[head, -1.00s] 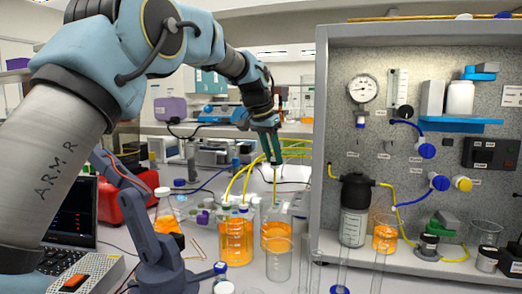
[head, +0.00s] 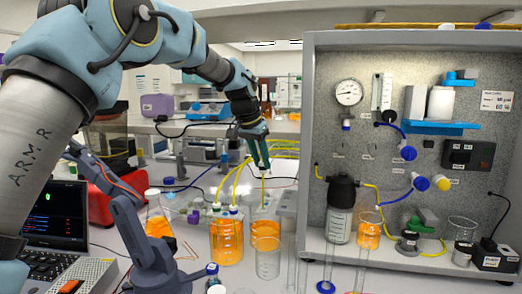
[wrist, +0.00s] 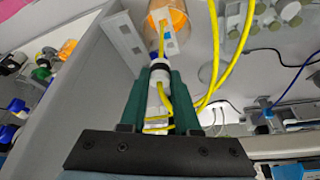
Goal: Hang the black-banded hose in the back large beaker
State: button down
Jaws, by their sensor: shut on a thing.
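My gripper (head: 261,165) is shut on the black-banded hose (head: 263,188), above a large beaker with orange liquid (head: 265,214). In the wrist view, the two green fingers of my gripper (wrist: 159,88) close on the hose's pale fitting, and the black band (wrist: 160,67) shows just beyond the tips. The hose's far end (wrist: 162,30) points at the orange beaker (wrist: 178,20) and overlaps its mouth. I cannot tell how deep the end reaches. A nearer glass beaker (head: 267,262) partly hides the orange beaker in the head view.
The grey rig panel (head: 308,150) rises on the right. A small blue-grey arm (head: 140,235) and a laptop (head: 55,225) are at left. Tall clear cylinders stand at front right.

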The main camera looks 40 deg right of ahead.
notch_tip(320, 180, down, 2)
jog(key=shift+w+d+f+b, duration=0.1)
jog(key=shift+d+f+b, duration=0.1)
jog(key=shift+b, duration=0.55)
jog(key=shift+w+f, duration=0.1)
jog(key=shift+f, duration=0.1)
jog(key=shift+r, duration=0.1)
jog(key=shift+f, duration=0.25)
jog(key=shift+f+b, duration=3.75)
jog(key=shift+f, duration=0.75)
jog(key=c, duration=0.6)
grip_release()
jog(key=shift+o, duration=0.2)
